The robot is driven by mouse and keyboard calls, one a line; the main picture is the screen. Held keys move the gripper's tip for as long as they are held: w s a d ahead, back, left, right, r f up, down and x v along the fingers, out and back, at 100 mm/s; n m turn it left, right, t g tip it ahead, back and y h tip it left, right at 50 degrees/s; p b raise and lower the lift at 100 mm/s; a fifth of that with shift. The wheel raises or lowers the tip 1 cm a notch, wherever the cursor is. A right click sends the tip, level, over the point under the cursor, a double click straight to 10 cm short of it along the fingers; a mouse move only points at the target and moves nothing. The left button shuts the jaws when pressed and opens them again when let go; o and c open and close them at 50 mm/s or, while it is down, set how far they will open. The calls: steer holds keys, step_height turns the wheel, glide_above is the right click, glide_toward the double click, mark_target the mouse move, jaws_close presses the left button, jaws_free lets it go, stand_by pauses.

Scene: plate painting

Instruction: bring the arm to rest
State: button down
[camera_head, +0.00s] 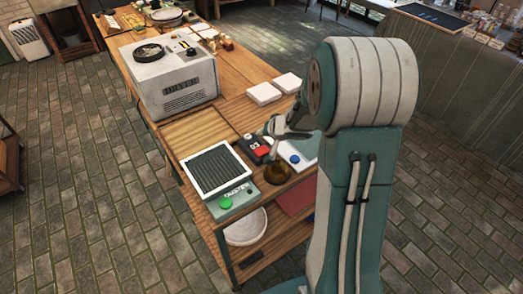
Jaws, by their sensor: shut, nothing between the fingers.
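My arm stands on the right side of the head view, its large round joint raised in front of the workbench. My gripper (271,136) shows partly to the left of that joint, above the near part of the bench. It is shut with nothing held. The arm hides part of the bench's right side. The wooden workbench (262,110) runs from the near middle to the far left.
Near my gripper are a dark device with a red part (262,151), a white device with a blue button (294,158), a brown round bowl (277,174) and a grilled plate with a green button (216,169). A grey machine (172,80) and white boxes (264,93) stand farther back.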

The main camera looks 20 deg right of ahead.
stand_by(0.3)
steer(key=s+r+h, duration=0.3)
steer(key=s+r, duration=0.1)
steer(key=r, duration=0.4)
steer(key=s+r+h, duration=0.3)
steer(key=r, duration=0.4)
steer(key=s+a+r+n+g+y, duration=0.1)
steer(key=s+a, duration=0.4)
steer(key=s, duration=0.5)
steer(key=s+a+r+n+g+y, duration=0.1)
steer(key=s+a+n, duration=0.3)
steer(key=s, duration=0.7)
steer(key=shift+s+a+r+n+g+y, duration=0.3)
steer(key=shift+a+g+y, duration=0.35)
steer(key=shift+a, duration=0.35)
steer(key=shift+w, duration=0.1)
